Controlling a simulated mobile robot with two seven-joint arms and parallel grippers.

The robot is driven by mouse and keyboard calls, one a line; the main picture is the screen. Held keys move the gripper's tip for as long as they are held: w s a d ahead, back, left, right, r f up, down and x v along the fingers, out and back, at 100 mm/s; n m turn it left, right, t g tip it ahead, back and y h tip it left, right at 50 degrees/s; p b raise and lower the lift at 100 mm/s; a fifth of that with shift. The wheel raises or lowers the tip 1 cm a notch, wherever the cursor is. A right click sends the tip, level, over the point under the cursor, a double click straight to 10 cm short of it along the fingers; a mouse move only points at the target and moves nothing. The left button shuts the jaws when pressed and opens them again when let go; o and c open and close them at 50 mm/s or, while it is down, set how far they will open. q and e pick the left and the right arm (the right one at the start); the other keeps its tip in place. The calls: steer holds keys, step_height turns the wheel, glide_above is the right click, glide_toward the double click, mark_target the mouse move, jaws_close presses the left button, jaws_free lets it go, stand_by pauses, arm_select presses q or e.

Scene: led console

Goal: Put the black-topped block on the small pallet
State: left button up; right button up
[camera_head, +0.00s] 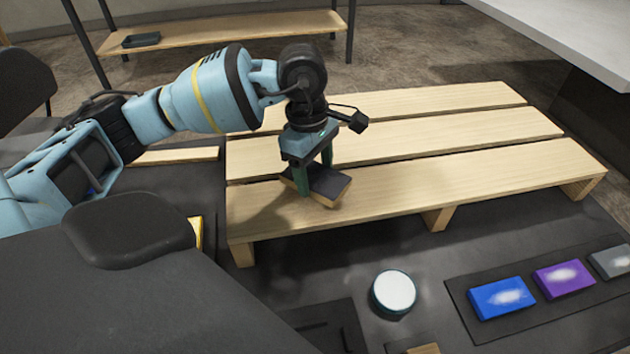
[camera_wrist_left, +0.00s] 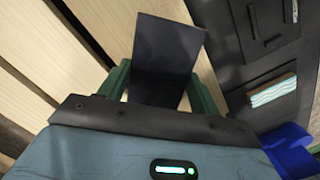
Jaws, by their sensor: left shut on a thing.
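The black-topped block (camera_head: 330,186) has a dark top and light wooden sides. It is between the fingers of my left gripper (camera_head: 314,182), over the front left part of the small pallet (camera_head: 460,187), a low slatted wooden platform. In the left wrist view the block's dark top (camera_wrist_left: 165,55) shows between the two green fingers of the left gripper (camera_wrist_left: 162,85), which is shut on it. Pale pallet slats (camera_wrist_left: 50,60) lie beside it. I cannot tell whether the block touches the pallet. My right gripper is not in view.
A round white-topped button (camera_head: 393,293) stands in front of the pallet. Blue (camera_head: 502,297), purple (camera_head: 563,278) and grey (camera_head: 612,262) blocks lie on a dark mat at the right. The pallet's right part is clear. A wooden shelf (camera_head: 230,33) stands behind.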

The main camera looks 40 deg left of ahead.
mark_target(314, 175)
arm_select(q)
steer(key=shift+f, duration=1.75)
steer(key=shift+f, duration=0.1)
steer(key=shift+f, duration=0.1)
steer(key=o, duration=1)
steer(key=shift+o, duration=0.2)
steer(key=r, duration=0.4)
steer(key=a+r, duration=0.1)
steer(key=r, duration=0.7)
steer(key=shift+a+r, duration=0.2)
